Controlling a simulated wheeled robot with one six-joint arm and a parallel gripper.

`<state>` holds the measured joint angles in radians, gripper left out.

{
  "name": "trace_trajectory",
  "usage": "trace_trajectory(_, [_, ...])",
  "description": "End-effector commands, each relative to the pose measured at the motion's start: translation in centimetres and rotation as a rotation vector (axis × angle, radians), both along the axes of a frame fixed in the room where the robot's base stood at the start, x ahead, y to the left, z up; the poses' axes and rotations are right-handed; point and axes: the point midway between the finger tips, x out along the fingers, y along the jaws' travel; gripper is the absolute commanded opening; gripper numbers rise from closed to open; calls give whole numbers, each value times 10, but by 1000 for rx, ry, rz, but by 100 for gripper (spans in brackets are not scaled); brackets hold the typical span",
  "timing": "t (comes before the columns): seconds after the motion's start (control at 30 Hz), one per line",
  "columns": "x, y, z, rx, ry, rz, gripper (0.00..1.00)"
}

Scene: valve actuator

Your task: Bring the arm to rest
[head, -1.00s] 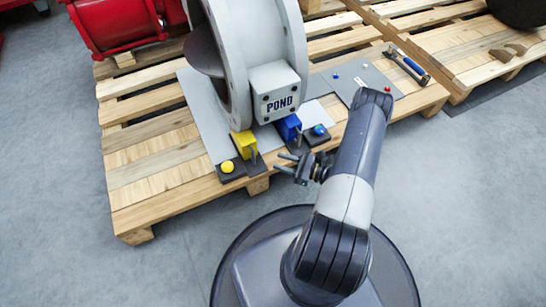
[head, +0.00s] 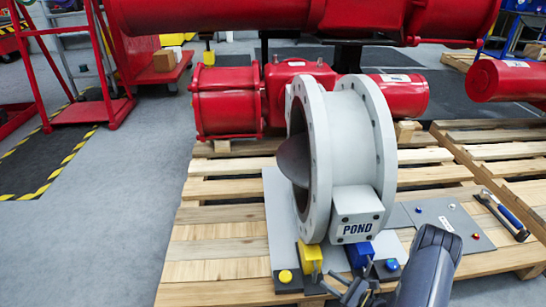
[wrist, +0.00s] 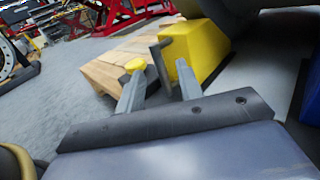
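My arm (head: 428,268) reaches in from the lower right of the head view. My gripper (head: 348,288) is at the bottom edge, in front of the blue block (head: 360,252) and right of the yellow block (head: 311,256). In the wrist view my gripper (wrist: 160,92) has its two fingers apart with nothing held between them. Beyond the fingertips, the yellow block (wrist: 200,50) with its grey handle (wrist: 160,62) and a yellow button (wrist: 135,64) show. I cannot tell the exact gap between the fingers and the handle.
The grey valve (head: 345,150) marked POND stands on a wooden pallet (head: 215,235). A blue knob (head: 391,264) sits near my gripper. A hammer (head: 502,216) lies by a grey plate (head: 440,218) at right. Red actuators (head: 230,100) stand behind. Floor at left (head: 120,210) is clear.

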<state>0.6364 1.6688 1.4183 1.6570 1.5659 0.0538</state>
Motion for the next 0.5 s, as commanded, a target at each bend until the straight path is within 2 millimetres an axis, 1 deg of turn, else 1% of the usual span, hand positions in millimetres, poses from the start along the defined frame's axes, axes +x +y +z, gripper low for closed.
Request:
trace_trajectory(0.03, [6,8,-3,-1,-1,5,35])
trace_trajectory(0.1, [13,16,-2,0,0,5,35])
trace_trajectory(0.2, [22,27,-2,0,0,3,35])
trace_trajectory(0.37, [33,39,-1,0,0,1,35])
trace_trajectory(0.4, [28,36,0,1,3,-2,35])
trace_trajectory(0.5, [22,36,0,0,1,-2,35])
